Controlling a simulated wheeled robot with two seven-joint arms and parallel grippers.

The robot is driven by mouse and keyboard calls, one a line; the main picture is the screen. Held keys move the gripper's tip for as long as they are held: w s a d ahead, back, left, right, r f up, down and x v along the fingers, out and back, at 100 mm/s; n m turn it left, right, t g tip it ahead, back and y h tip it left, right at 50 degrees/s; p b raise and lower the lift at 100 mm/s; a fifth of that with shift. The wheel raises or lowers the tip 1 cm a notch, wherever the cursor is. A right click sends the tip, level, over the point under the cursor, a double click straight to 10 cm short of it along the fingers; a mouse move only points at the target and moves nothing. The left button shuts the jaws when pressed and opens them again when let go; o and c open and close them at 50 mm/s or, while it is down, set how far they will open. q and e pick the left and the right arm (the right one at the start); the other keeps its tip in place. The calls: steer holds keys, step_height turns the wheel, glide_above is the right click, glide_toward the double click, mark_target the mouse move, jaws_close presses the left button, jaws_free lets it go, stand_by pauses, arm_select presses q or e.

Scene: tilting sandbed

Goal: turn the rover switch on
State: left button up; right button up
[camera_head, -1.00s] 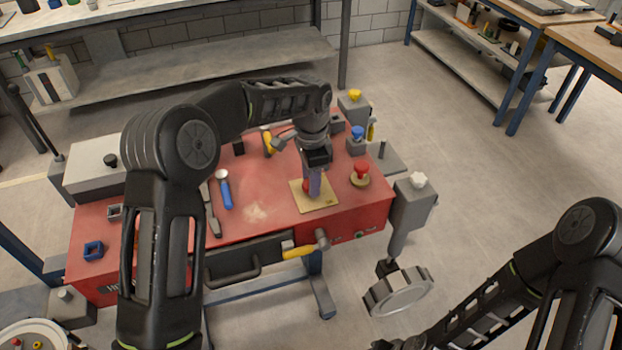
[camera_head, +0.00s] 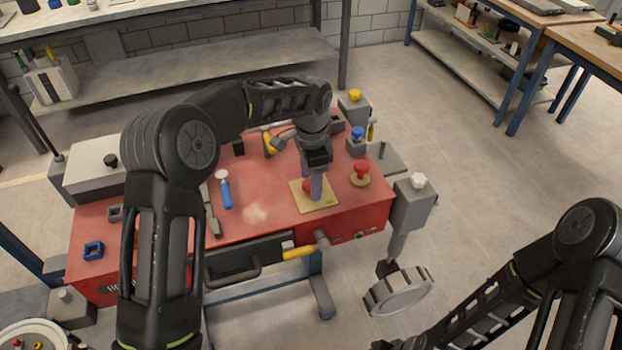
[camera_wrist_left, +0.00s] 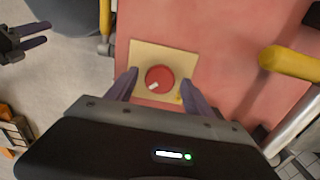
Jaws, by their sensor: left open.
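The switch is a red round knob (camera_wrist_left: 159,78) with a white mark toward its lower left in the left wrist view. It sits on a tan square plate (camera_head: 328,200) on the red rover top (camera_head: 270,190). My left gripper (camera_head: 316,192) is open and points down over the plate. In the left wrist view its fingers (camera_wrist_left: 158,88) stand on either side of the knob, with gaps visible. In the head view the gripper partly hides the knob. My right gripper (camera_wrist_left: 36,35) shows at the upper left of the left wrist view, fingers apart and empty.
A red mushroom button (camera_head: 361,172) stands right of the plate, with blue (camera_head: 357,134) and yellow (camera_head: 354,96) knobs behind. A blue-handled tool (camera_head: 225,193) lies to the left. A yellow handle (camera_head: 297,252) sticks out at the front edge.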

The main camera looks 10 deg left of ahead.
arm_select(q)
step_height(320, 180, up, 8)
steer(key=shift+f+b, duration=0.1)
steer(key=shift+b, duration=0.4)
